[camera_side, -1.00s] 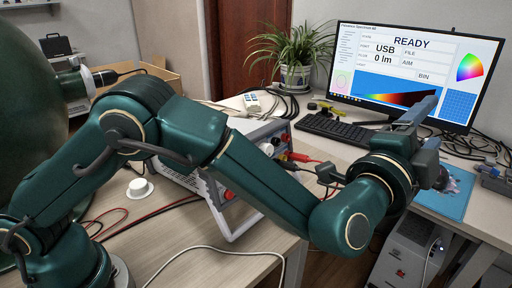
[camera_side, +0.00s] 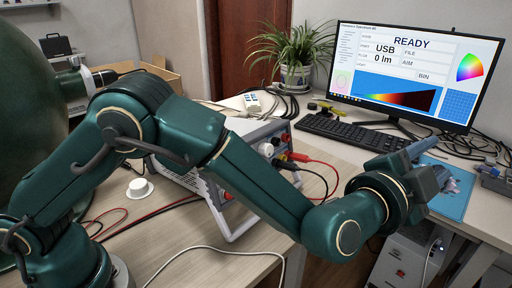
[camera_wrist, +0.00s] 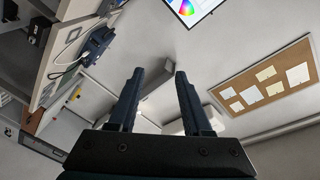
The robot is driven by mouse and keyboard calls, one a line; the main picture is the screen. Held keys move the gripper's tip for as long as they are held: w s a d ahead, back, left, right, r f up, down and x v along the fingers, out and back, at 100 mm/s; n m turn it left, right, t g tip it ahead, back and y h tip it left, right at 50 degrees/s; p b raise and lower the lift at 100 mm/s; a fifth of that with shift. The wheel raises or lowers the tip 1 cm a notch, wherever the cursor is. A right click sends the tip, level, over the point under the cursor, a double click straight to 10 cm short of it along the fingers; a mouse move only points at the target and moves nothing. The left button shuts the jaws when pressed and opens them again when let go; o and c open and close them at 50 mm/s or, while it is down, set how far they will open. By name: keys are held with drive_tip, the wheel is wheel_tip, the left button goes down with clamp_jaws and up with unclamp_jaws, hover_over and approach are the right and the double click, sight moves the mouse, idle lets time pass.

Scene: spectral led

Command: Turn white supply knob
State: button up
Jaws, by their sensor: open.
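The power supply (camera_side: 236,215) stands on the left table, partly hidden behind my arm. Its front panel faces right and carries a white knob (camera_side: 267,148), a dark knob and several coloured sockets with red and black leads. My gripper (camera_side: 411,150) is well to the right of the supply, over the gap beside the right desk, with its fingers towards the monitor side. In the wrist view my gripper (camera_wrist: 160,72) has its two fingers apart with nothing between them. The supply's knob cannot be made out in the wrist view.
A white round cap (camera_side: 139,187) sits on the left table near red and black cables. The monitor (camera_side: 405,75) reads READY, USB, 0 lm. A keyboard (camera_side: 345,130), a blue mat (camera_side: 452,192) and a plant (camera_side: 295,50) stand on the desks.

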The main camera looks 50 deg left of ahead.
drive_tip(key=a+f+n+g+y, duration=0.2)
drive_tip(key=a+f+n+g, duration=0.15)
drive_tip(key=a+n, duration=0.45)
drive_tip(key=n+g+y, duration=0.4)
drive_tip(key=n+g, duration=0.1)
drive_tip(key=n, duration=2)
approach(267, 150)
drive_tip(key=w+f, duration=0.1)
drive_tip(key=f, duration=0.1)
drive_tip(key=w+d+f, duration=0.1)
drive_tip(key=w+f, duration=0.1)
drive_tip(key=shift+d+f, duration=0.1)
drive_tip(key=shift+f, duration=0.1)
drive_tip(key=shift+a+r+t, duration=0.15)
drive_tip(key=shift+a+r, duration=0.2)
drive_tip(key=shift+a, duration=0.25)
drive_tip(key=shift+a+r+t, duration=0.1)
drive_tip(key=shift+a+r, duration=0.25)
drive_tip(key=shift+a, duration=0.2)
drive_tip(key=shift+x, duration=2.5)
